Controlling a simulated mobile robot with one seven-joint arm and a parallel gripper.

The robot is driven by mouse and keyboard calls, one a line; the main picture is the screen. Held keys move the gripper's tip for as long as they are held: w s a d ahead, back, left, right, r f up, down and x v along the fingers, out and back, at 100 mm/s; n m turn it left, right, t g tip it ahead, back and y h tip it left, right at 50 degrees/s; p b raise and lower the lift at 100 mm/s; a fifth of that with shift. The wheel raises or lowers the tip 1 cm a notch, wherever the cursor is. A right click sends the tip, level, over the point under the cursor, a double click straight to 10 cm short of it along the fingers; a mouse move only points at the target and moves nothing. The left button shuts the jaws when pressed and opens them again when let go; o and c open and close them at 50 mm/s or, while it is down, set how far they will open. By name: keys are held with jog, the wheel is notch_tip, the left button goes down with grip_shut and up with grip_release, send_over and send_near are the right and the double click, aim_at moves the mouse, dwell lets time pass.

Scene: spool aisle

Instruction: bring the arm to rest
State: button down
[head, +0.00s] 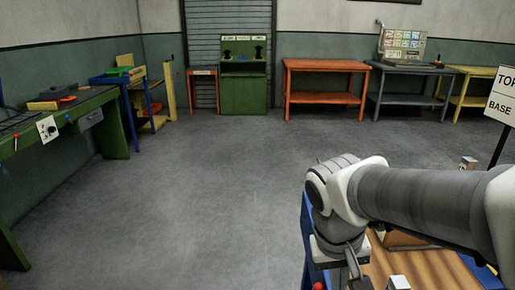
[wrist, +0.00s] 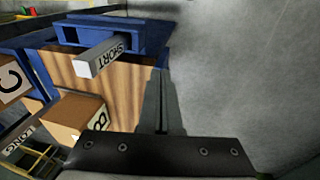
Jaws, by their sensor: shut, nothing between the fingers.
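My arm reaches in from the right edge of the head view and bends down at its wrist. My gripper (wrist: 163,105) shows in the wrist view with its two dark fingers together and nothing between them. It points past the edge of a wooden top with a blue frame (wrist: 132,88), over the grey floor. In the head view the gripper is only partly visible at the bottom, below the wrist joint.
The wooden top carries a blue holder (wrist: 90,37) with a grey bar marked SHORT (wrist: 105,57), a box marked B (wrist: 75,115) and a C label (wrist: 10,80). A green bench (head: 75,112) stands left, an orange table (head: 325,66) at the back. The middle floor is clear.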

jog(key=s+r+t+y+p, duration=0.1)
jog(key=s+r+t+p, duration=0.1)
jog(key=r+p, duration=0.8)
jog(key=s+r+t+y+p, duration=0.1)
jog(key=r+t+p, duration=0.1)
jog(key=r+p, duration=0.8)
notch_tip(320, 180, up, 6)
jog(key=shift+s+r, duration=0.1)
jog(key=shift+s, duration=0.25)
jog(key=shift+d, duration=0.15)
